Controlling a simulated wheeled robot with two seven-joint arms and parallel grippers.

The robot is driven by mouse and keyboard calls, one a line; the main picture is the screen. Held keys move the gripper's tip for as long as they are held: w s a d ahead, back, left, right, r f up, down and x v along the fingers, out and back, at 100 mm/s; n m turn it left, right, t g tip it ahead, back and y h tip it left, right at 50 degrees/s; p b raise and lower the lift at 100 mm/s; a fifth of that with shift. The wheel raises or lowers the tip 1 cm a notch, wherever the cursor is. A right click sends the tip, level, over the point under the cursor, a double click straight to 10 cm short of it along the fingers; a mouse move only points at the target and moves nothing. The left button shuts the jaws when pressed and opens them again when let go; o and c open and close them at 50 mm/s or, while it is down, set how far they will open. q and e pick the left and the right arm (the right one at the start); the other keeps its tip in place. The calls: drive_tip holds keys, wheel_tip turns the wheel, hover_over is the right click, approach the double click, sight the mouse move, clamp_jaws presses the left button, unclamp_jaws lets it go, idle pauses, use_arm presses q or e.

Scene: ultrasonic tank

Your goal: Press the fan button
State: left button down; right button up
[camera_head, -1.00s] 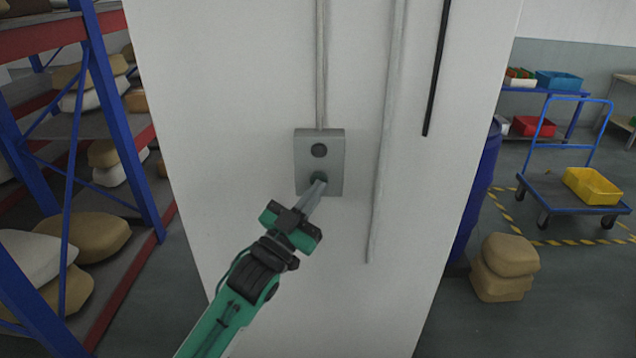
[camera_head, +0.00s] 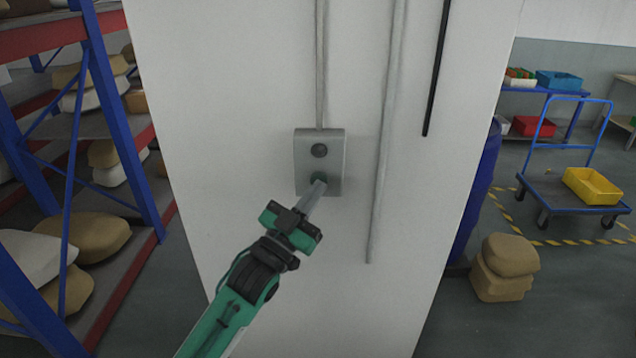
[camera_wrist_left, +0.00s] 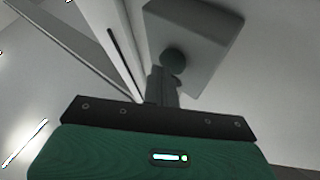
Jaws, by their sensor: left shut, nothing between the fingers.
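The grey button box (camera_head: 333,162) is fixed to the white pillar and carries two dark round buttons, one above the other. The upper button (camera_head: 319,150) is clear of the gripper in the head view. The lower button (camera_head: 319,178) is partly hidden behind the fingertips of my left gripper (camera_head: 320,185). The gripper is shut and empty, its tips at the lower button; whether they touch it I cannot tell. In the left wrist view the box (camera_wrist_left: 200,30) lies ahead of the closed fingers (camera_wrist_left: 164,75), and one dark button (camera_wrist_left: 173,59) shows close beyond them. My right gripper is not in view.
Thin conduits (camera_head: 384,150) run down the pillar (camera_head: 240,100) beside the box. A blue shelf rack (camera_head: 105,110) with sacks stands at the left. A blue barrel (camera_head: 478,190), stacked sacks (camera_head: 503,265) and a cart (camera_head: 560,190) with a yellow bin are at the right.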

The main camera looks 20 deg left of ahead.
use_arm(q)
drive_tip(key=shift+w, duration=0.15)
idle(0.4)
drive_tip(key=shift+w+a, duration=0.15)
drive_tip(key=shift+w, duration=0.05)
drive_tip(key=shift+r, duration=0.1)
drive_tip(key=shift+s, duration=0.2)
idle(0.4)
drive_tip(key=shift+s, duration=0.1)
drive_tip(key=s+d+p, duration=0.1)
drive_tip(key=s+d, duration=0.1)
drive_tip(key=s, duration=0.3)
drive_tip(key=shift+s, duration=0.35)
drive_tip(key=shift+f, duration=0.2)
